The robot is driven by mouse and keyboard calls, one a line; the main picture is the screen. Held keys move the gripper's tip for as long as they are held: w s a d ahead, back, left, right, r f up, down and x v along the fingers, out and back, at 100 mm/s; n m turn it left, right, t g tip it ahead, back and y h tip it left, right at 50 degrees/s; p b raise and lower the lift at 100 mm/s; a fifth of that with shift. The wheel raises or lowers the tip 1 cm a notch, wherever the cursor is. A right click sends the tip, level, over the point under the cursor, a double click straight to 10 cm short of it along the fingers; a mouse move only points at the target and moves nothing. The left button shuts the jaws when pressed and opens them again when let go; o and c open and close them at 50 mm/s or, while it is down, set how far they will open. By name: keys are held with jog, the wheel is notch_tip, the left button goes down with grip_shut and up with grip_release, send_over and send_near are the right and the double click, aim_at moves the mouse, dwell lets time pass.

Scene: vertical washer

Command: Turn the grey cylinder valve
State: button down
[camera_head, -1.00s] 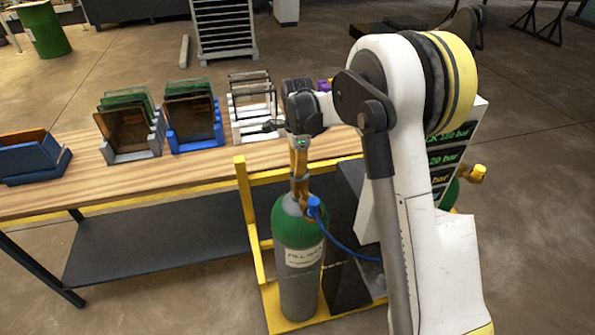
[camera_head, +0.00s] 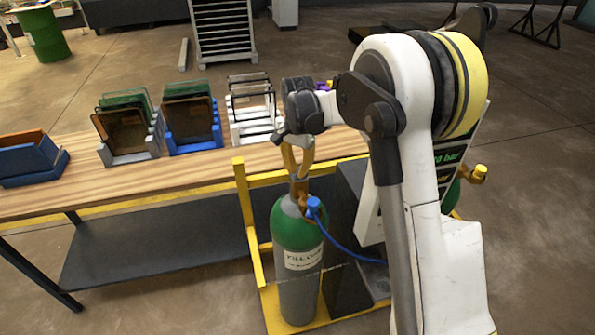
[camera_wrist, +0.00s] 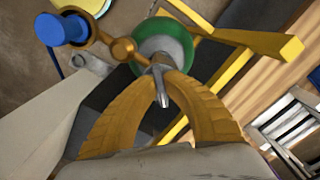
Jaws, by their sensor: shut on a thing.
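The grey cylinder (camera_head: 299,285) has a green shoulder (camera_head: 296,228) and a white label, and stands upright in the yellow frame. On its top is a brass valve fitting with a blue knob (camera_head: 314,206), which also shows in the wrist view (camera_wrist: 62,30). My gripper (camera_head: 299,178) points down over the cylinder top, its orange fingers closed around the valve's upper part. In the wrist view my gripper (camera_wrist: 160,78) has its curved fingers meeting at a small grey metal piece (camera_wrist: 161,90). The fingertips partly hide the valve's top.
A blue hose (camera_head: 345,247) runs right from the valve to a dark box. The yellow frame (camera_head: 248,220) has a post close to the left of the cylinder. A wooden table (camera_head: 120,183) behind holds racks of plates (camera_head: 193,125).

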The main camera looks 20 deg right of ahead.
aim_at(298, 171)
dwell(0.3)
jog(key=c, duration=1.5)
grip_release()
jog(key=shift+r, duration=0.1)
notch_tip(298, 171, up, 12)
